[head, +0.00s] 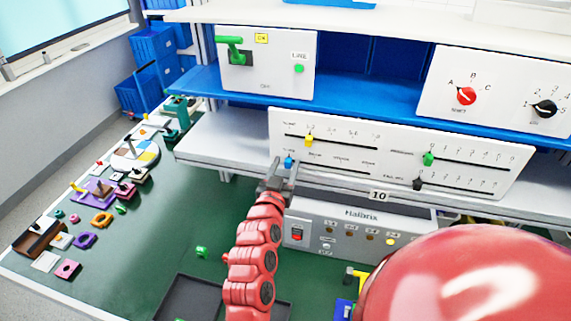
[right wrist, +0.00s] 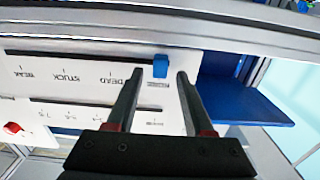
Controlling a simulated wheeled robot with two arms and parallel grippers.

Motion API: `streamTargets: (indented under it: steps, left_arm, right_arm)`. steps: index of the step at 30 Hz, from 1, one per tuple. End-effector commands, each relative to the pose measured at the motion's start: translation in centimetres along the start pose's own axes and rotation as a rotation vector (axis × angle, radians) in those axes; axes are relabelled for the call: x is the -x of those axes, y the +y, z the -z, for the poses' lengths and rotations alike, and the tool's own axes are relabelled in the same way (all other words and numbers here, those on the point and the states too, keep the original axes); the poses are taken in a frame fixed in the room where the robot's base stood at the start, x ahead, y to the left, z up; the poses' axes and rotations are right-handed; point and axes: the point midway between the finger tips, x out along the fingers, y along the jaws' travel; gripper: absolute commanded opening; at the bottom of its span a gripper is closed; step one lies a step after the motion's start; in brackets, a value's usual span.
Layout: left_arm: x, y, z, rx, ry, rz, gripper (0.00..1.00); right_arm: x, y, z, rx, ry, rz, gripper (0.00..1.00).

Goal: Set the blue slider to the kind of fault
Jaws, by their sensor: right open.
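The blue slider (head: 289,161) sits at the left end of the lower left slot on the white slider panel (head: 400,140). In the right wrist view, which is upside down, the blue slider (right wrist: 160,66) stands between my fingertips. That view shows the labels DEAD, STUCK and WEAK along its slot, and a smaller label by the slider that I cannot read. My right gripper (head: 281,166) is open, its fingers at either side of the slider with gaps; the right wrist view also shows it (right wrist: 159,76). My left gripper is not in view.
Also on the panel are a yellow slider (head: 309,139), a green slider (head: 428,158) and a black slider (head: 418,184). Below stands a grey box (head: 355,228) with a red switch and small lights, one bright yellow. Several small parts lie on the green bench (head: 150,240) at left.

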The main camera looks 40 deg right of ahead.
Motion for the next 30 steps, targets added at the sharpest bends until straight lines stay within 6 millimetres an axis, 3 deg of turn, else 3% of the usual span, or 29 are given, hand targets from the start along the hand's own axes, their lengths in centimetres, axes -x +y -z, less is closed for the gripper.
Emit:
streamTargets:
  steps: [7, 15, 16, 30]
  left_arm:
    - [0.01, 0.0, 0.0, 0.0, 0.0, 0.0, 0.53]
    - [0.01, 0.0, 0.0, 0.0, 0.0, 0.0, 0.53]
    - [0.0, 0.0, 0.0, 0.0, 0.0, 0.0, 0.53]
    - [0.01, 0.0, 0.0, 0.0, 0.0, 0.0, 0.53]
  right_arm:
    - [-0.03, 0.03, -0.01, -0.001, 0.0, -0.001, 0.51]
    - [-0.02, 0.04, 0.0, -0.001, 0.0, -0.001, 0.02]
    - [-0.02, 0.04, -0.01, -0.001, 0.0, -0.001, 0.0]
    - [-0.01, 0.04, -0.01, -0.001, 0.0, -0.001, 0.0]
